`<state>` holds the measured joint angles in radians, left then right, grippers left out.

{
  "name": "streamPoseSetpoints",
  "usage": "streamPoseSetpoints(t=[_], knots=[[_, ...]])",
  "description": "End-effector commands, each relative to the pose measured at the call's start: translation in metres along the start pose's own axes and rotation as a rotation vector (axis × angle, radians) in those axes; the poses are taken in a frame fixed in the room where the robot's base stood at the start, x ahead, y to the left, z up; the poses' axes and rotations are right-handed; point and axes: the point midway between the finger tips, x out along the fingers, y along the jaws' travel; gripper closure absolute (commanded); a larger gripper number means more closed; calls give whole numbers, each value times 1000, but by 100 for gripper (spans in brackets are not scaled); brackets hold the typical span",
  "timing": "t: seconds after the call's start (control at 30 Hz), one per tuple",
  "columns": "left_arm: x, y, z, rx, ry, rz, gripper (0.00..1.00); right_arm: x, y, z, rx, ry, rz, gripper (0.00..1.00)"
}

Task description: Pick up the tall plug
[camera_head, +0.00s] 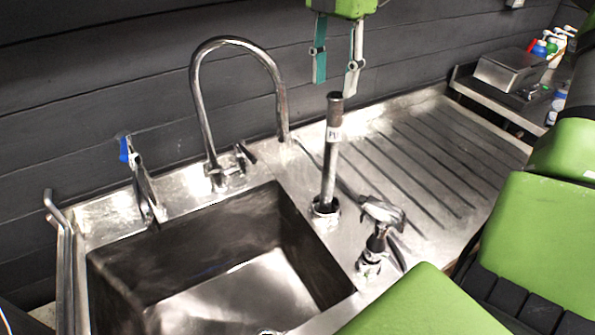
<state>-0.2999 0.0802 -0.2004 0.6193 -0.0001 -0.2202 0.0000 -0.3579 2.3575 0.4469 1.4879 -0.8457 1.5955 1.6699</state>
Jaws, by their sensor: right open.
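The tall plug (329,165) is a dark metal tube with a small white label near its top. It stands upright, with its foot at a round metal fitting on the steel counter just right of the sink. My right gripper (336,86) hangs in from the top of the head view with its fingers pointing down. It is open and empty, and its fingertips appear near the plug's top end. I cannot tell how much depth lies between them. My left gripper is not in view.
The sink basin (215,240) lies left of the plug, with a tall curved tap (196,105) behind it. A spray handle (380,225) stands close to the plug's lower right. The ribbed drainboard (440,150) is clear. Bottles (553,45) stand at the far right.

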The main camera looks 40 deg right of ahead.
Motion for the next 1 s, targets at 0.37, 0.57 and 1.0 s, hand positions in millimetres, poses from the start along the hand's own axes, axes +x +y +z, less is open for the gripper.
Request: streamPoseSetpoints(t=[0.37, 0.57, 1.0], knots=[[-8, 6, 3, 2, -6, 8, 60, 56, -1, 0, -1, 4, -5, 59], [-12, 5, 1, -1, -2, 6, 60, 82, 0, 0, -1, 1, -1, 59], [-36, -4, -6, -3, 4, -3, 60, 130, -3, 8, 0, 2, -3, 59]])
